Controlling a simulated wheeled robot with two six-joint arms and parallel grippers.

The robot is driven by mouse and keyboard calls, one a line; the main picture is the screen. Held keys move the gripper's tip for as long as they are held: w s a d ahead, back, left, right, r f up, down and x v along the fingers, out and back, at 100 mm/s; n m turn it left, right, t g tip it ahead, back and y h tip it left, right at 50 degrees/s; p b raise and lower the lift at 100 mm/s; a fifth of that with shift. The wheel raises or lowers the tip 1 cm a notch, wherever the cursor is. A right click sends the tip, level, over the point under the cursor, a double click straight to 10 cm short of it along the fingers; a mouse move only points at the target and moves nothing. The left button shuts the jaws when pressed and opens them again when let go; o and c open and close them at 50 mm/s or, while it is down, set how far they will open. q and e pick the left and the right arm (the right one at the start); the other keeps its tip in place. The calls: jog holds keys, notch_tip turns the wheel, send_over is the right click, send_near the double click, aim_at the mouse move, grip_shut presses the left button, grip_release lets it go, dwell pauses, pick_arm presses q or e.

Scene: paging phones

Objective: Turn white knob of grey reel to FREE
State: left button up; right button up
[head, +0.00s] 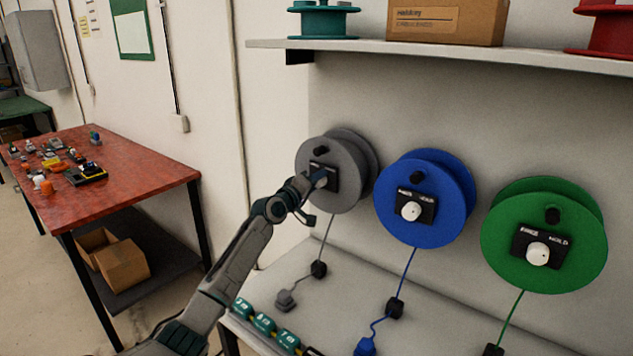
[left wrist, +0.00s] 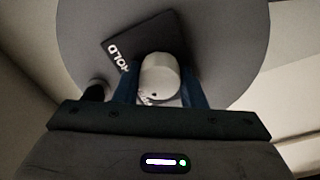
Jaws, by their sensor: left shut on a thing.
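The grey reel (head: 334,176) hangs on the wall at the left of a row of reels. In the left wrist view the reel's grey face (left wrist: 225,40) fills the top, with a black plate (left wrist: 122,40) lettered HOLD. The white knob (left wrist: 159,76) sits at this plate between the fingers of my left gripper (left wrist: 160,92), which is shut on it. In the head view my left gripper (head: 318,183) covers the knob and part of the plate. The lettering for FREE is hidden. My right gripper is not in view.
A blue reel (head: 445,213) and a green reel (head: 570,265), each with a white knob, hang to the right. Cords hang to the bench (head: 345,310) below. A shelf (head: 450,53) runs above. A red table (head: 150,180) with small items stands left.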

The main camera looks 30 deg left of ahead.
pick_arm(q)
jog(key=o, duration=1)
jog(key=shift+s, duration=0.1)
jog(key=shift+s+a+f+b, duration=0.1)
jog(key=shift+s+a+b, duration=0.1)
jog(key=shift+s, duration=1.55)
jog(key=shift+s+a+f+b, duration=0.1)
jog(key=shift+s+b, duration=0.1)
jog(key=shift+s, duration=1.6)
jog(key=shift+s+a+f+b, duration=0.1)
jog(key=shift+s+b, duration=0.1)
jog(key=shift+s, duration=1.55)
